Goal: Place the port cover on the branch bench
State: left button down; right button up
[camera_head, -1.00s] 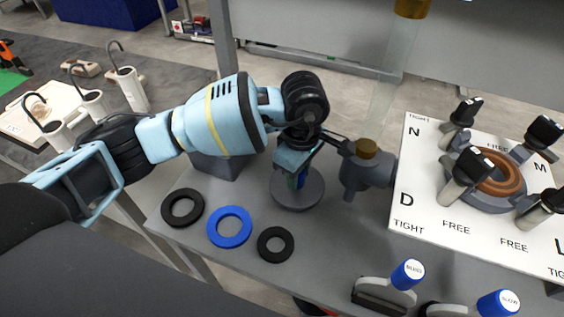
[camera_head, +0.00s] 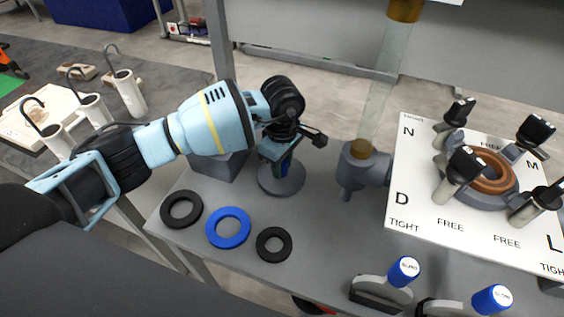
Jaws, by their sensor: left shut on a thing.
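The port cover (camera_head: 282,186) is a grey round disc with a grip part on its top. My left gripper (camera_head: 283,163) is shut on that grip part from above, and its fingers hide much of it. The disc is level, over or on the grey branch bench (camera_head: 320,228); I cannot tell whether it touches the surface. It is left of the grey pipe fitting (camera_head: 356,178), apart from it. My right gripper is not in view.
Two black rings (camera_head: 181,209) (camera_head: 273,244) and a blue ring (camera_head: 228,228) lie at the bench's front left. A grey block (camera_head: 222,166) stands behind my left wrist. A white board (camera_head: 420,205) with clamps is on the right. Blue-capped handles (camera_head: 403,271) stand in front.

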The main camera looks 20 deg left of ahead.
pick_arm(q)
jog(key=shift+f, duration=0.15)
jog(key=c, duration=1.1)
grip_release()
notch_tip(320, 180, up, 12)
jog(key=shift+r, duration=0.15)
